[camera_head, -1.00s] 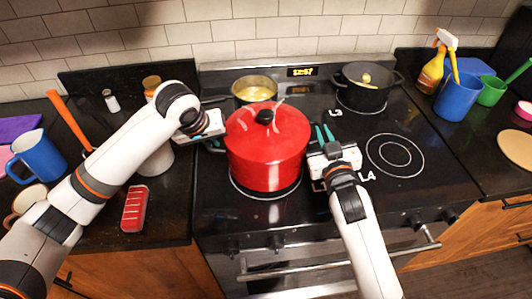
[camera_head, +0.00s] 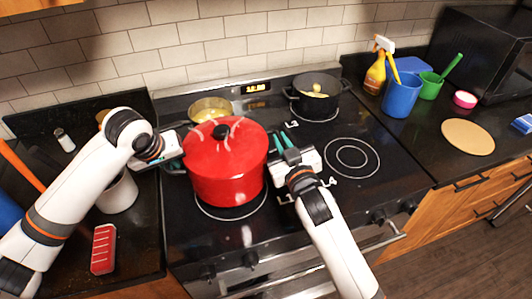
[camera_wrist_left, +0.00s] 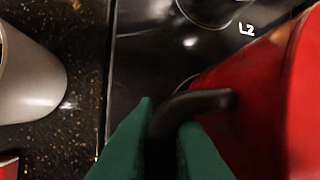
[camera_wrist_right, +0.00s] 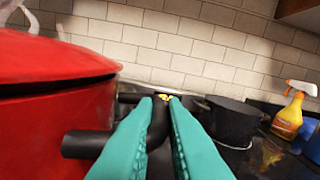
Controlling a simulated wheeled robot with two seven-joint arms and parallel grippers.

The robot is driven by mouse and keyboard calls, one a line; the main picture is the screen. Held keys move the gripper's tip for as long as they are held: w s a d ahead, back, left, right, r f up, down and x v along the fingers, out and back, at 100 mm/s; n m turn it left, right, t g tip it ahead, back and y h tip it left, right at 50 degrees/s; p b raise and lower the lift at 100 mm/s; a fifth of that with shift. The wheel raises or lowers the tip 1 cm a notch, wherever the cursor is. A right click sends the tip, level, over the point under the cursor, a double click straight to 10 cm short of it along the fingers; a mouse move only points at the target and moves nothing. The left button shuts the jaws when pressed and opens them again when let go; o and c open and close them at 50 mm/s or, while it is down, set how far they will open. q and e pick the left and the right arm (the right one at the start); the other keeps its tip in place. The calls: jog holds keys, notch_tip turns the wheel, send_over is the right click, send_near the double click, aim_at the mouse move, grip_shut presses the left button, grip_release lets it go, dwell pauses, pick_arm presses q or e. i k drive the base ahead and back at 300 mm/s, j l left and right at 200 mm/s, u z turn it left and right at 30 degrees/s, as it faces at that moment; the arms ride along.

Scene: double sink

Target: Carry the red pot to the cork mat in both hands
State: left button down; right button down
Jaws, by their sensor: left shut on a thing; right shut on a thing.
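The red pot (camera_head: 224,170), lidded with a black knob, is over the front left burner of the stove, steam rising from it. My left gripper (camera_head: 176,165) is shut on the pot's left black handle; the left wrist view shows the handle (camera_wrist_left: 205,102) between the green fingers. My right gripper (camera_head: 282,146) is shut on the right handle, and the right wrist view shows that handle (camera_wrist_right: 88,144) between the green fingers. The round cork mat (camera_head: 467,137) lies bare on the right counter. I cannot tell whether the pot touches the burner.
A black pot (camera_head: 314,99) stands on the back right burner and a pan (camera_head: 210,108) at the back left. The front right burner (camera_head: 352,158) is clear.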

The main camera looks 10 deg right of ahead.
aim_at(468, 135)
jog(key=i+l, duration=0.1)
jog(key=l, duration=4.2)
jog(key=i+u, duration=0.05)
jog(key=i, duration=0.05)
